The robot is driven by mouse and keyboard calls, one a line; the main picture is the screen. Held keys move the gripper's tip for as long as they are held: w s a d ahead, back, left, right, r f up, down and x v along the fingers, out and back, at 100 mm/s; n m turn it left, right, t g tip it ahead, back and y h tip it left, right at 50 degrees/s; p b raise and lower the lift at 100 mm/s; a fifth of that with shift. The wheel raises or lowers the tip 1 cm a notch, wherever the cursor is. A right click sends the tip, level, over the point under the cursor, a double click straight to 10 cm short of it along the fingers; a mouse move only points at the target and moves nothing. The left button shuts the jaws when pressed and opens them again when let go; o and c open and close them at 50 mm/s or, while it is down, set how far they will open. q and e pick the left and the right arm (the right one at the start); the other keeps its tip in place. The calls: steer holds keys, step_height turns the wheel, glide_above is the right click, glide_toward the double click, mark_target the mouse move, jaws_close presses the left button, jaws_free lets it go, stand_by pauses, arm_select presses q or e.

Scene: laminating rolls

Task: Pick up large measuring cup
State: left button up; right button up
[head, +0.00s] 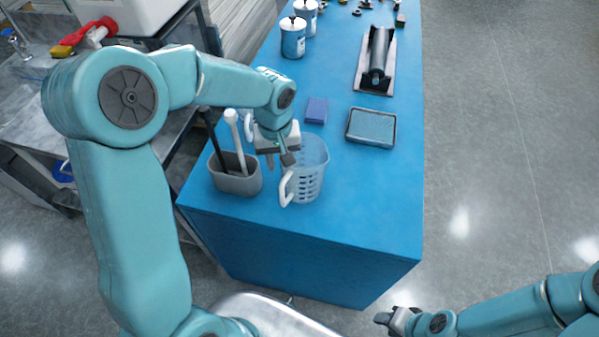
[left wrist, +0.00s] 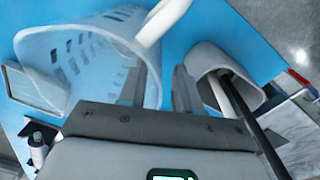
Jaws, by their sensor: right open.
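The large measuring cup (head: 311,176) is translucent pale blue with a white handle (head: 287,187), upright near the table's front end. The cup (left wrist: 62,62) also fills the upper left of the left wrist view, with its handle (left wrist: 163,20) beyond the fingers. My left gripper (head: 280,163) is beside the cup's left rim, behind the handle. Its fingers (left wrist: 160,88) are apart with blue table between them. The left finger overlaps the cup's wall in view; I cannot tell whether it touches. My right gripper (head: 392,318) is open and empty, low over the floor.
A grey holder (head: 234,186) with a white and a black handle stands close left of my left gripper. A blue block (head: 316,110), a grey-rimmed tray (head: 371,112), a roller on a stand (head: 362,80) and cans (head: 292,42) lie farther back. The blue table's (head: 380,205) front right is clear.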

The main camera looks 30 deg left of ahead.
arm_select(q)
steer(key=shift+w+d+f, duration=0.1)
steer(key=shift+w+f, duration=0.15)
steer(key=shift+f, duration=0.9)
steer(key=shift+s, duration=0.25)
steer(key=shift+c, duration=0.3)
steer(key=shift+w, duration=0.1)
jaws_close()
steer(key=shift+w, duration=0.1)
